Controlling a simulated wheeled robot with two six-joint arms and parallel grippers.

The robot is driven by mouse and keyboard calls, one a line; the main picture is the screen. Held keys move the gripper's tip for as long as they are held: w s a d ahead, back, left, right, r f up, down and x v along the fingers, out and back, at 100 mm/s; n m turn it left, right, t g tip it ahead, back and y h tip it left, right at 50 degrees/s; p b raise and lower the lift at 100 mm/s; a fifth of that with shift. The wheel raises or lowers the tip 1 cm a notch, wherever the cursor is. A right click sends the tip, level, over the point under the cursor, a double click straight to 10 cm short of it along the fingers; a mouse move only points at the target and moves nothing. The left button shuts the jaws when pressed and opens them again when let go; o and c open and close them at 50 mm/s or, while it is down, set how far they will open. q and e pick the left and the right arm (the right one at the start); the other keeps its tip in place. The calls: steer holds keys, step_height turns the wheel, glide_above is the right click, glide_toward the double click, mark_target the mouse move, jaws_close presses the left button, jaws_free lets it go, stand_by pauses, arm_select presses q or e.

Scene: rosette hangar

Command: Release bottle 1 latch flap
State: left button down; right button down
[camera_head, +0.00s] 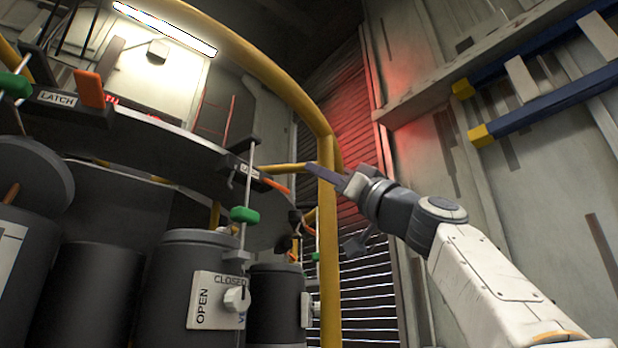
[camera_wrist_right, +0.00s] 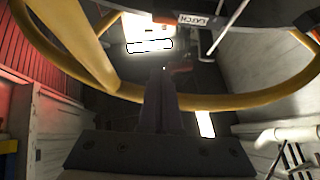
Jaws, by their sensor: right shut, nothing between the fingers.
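My right gripper (camera_head: 322,174) is shut and empty. It reaches in from the right and points left, in front of the yellow rail in the head view. Its shut fingers also show dark in the right wrist view (camera_wrist_right: 162,95). A black latch block (camera_head: 243,170) with a label sits on the rim of the dark ring, left of the gripper. An orange flap (camera_head: 276,186) lies low beside it. Another latch block (camera_head: 58,98) at upper left has a raised orange flap (camera_head: 90,89). A LATCH label (camera_wrist_right: 195,20) shows in the wrist view. Which latch belongs to bottle 1 I cannot tell.
Dark bottles (camera_head: 180,270) hang below the ring; one bears an OPEN/CLOSED plate (camera_head: 207,300) with a knob. Thin rods with green grips (camera_head: 244,215) stand near the latches. A yellow rail (camera_head: 328,260) curves around the ring. A wall (camera_head: 560,160) stands at right.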

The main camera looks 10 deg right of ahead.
steer(key=f+b, duration=0.1)
steer(key=s+d+f+b, duration=0.2)
steer(key=f, duration=0.1)
stand_by(0.7)
